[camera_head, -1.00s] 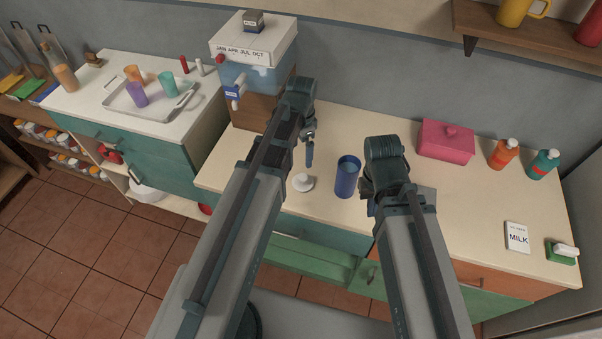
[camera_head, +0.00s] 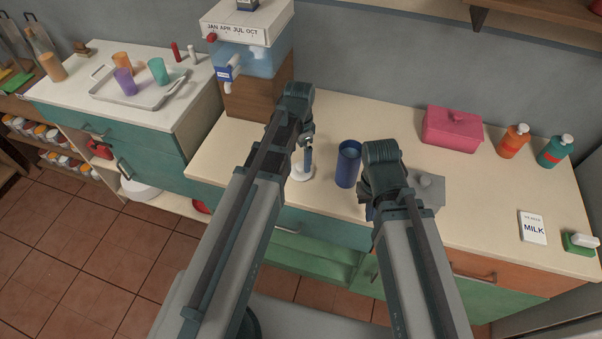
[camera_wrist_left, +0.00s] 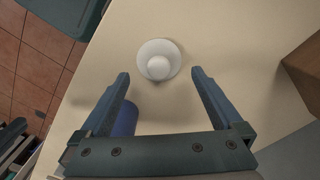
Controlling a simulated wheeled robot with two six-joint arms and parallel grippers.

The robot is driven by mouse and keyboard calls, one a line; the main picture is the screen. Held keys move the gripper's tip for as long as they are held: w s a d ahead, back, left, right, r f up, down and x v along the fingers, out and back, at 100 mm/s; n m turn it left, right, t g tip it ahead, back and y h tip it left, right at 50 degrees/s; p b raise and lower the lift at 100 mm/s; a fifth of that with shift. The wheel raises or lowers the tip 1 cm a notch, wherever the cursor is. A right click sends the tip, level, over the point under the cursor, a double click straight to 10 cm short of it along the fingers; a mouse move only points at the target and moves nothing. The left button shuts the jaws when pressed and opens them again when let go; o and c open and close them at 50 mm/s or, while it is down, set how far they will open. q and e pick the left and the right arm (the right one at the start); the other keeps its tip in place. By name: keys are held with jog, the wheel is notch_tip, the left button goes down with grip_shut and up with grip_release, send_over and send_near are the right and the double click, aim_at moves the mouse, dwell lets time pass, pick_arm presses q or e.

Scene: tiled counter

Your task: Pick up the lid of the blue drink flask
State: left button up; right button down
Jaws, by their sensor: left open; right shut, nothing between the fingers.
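The white round lid (camera_head: 302,174) with a knob lies on the counter, just left of the open-topped blue flask (camera_head: 348,165). The lid also shows in the left wrist view (camera_wrist_left: 158,60), beyond and between the fingertips. My left gripper (camera_head: 307,157) is open and empty above the lid, pointing down; its spread fingers show in the left wrist view (camera_wrist_left: 160,76). The flask shows there partly behind the left-hand finger (camera_wrist_left: 125,119). My right gripper (camera_head: 368,208) is right of the flask, mostly hidden by its own arm; it is shut and empty.
A water dispenser (camera_head: 249,65) on a wooden block stands behind left. A grey object (camera_head: 430,188) sits beside my right arm. Counter between is clear.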

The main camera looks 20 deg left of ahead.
aim_at(301, 165)
pick_arm(q)
jog(key=shift+d+f+b, duration=0.15)
jog(key=shift+f+b, duration=2.5)
jog(key=shift+b, duration=0.05)
jog(key=shift+r, duration=0.1)
grip_shut()
